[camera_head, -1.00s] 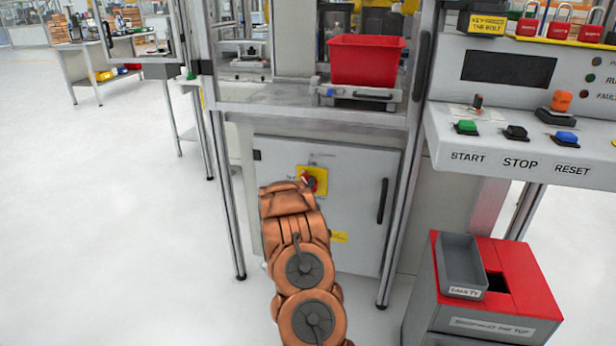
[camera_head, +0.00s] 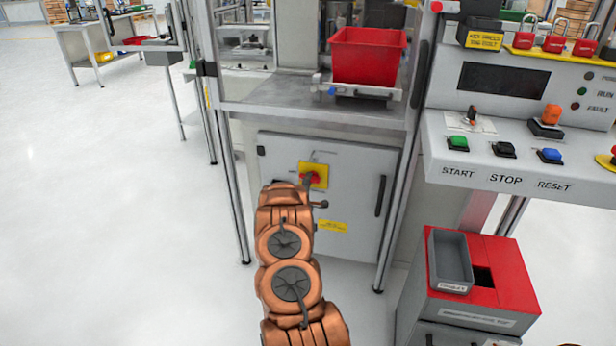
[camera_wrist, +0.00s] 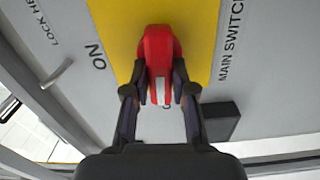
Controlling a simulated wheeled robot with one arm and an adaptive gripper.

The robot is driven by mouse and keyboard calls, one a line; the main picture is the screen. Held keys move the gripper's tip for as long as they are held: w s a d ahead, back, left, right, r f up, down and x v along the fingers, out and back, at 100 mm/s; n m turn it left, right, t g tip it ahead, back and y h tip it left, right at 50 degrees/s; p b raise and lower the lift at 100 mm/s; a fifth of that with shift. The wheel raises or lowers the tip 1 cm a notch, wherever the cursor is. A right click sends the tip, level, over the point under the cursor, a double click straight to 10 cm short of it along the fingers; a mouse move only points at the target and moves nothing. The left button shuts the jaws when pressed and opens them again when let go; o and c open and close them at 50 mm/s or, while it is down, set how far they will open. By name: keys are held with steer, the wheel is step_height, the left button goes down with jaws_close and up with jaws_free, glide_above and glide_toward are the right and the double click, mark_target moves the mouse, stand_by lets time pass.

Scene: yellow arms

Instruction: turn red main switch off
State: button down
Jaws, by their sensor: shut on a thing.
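The red main switch handle (camera_wrist: 158,55) stands out from a yellow plate (camera_wrist: 112,22) in the wrist view. My gripper (camera_wrist: 160,84) is shut on the handle, one dark finger on each side. The handle's white mark points down in that picture, toward a letter mostly hidden behind the handle and fingers. "ON" is printed left of the plate and "MAIN SWITCH" right of it. In the head view the red switch (camera_head: 309,178) shows small on its yellow plate (camera_head: 322,170) on the cabinet door; my arm hides most of the gripper.
The light grey cabinet door (camera_head: 345,200) has a dark vertical handle (camera_head: 381,196) at its right. A console (camera_head: 530,160) with buttons juts out at the right, above a red-topped bin (camera_head: 505,275). A red tray (camera_head: 368,57) sits above the cabinet. The floor at left is clear.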

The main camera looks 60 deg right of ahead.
steer(key=shift+n+p, duration=0.35)
steer(key=shift+n, duration=0.25)
steer(key=c, duration=1)
jaws_free()
steer(key=shift+o, duration=0.2)
steer(key=v, duration=1.2)
